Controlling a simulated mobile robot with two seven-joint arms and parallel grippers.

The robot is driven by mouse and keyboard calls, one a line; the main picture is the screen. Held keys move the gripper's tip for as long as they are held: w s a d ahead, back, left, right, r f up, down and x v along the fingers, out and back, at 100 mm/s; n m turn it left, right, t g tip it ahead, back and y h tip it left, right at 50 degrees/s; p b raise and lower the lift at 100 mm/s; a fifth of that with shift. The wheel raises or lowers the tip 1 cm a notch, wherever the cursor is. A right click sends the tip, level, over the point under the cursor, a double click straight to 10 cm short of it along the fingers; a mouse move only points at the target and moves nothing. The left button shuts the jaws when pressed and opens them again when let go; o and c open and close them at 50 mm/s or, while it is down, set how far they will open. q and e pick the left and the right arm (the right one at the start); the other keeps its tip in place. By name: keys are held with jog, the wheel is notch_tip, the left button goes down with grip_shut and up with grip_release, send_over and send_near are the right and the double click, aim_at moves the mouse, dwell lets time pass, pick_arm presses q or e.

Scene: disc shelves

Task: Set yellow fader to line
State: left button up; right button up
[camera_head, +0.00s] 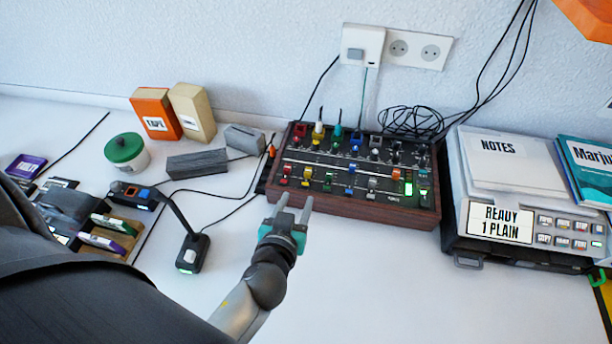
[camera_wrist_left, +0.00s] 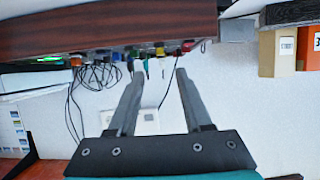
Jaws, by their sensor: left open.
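The mixer (camera_head: 345,205) is a dark panel in a wooden case, with coloured knobs, fader caps and lit green buttons. The yellow fader (camera_head: 307,173) is a small cap near the panel's left part, right of a red cap. A white line runs across the panel; the caps' exact places against it are too small to tell. My left gripper (camera_head: 296,203) is open and empty at the mixer's front left edge, below the yellow fader in the picture. In the left wrist view the open fingers (camera_wrist_left: 159,72) point toward the row of knobs under the wooden case (camera_wrist_left: 110,30). My right gripper is not in view.
A printer-like device (camera_head: 480,250) with a notes pad stands right of the mixer. A small black gooseneck device (camera_head: 192,253) stands left of my left gripper, with grey blocks (camera_head: 197,163) behind it. Cables lie behind and left of the mixer. The front table is clear.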

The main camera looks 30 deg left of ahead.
aim_at(307, 175)
pick_arm(q)
jog(key=b+x, duration=0.1)
jog(key=x, duration=0.9)
jog(key=shift+w+a+f, duration=0.1)
jog(key=shift+w, duration=0.25)
jog(key=shift+c, duration=0.2)
grip_shut()
dwell(0.8)
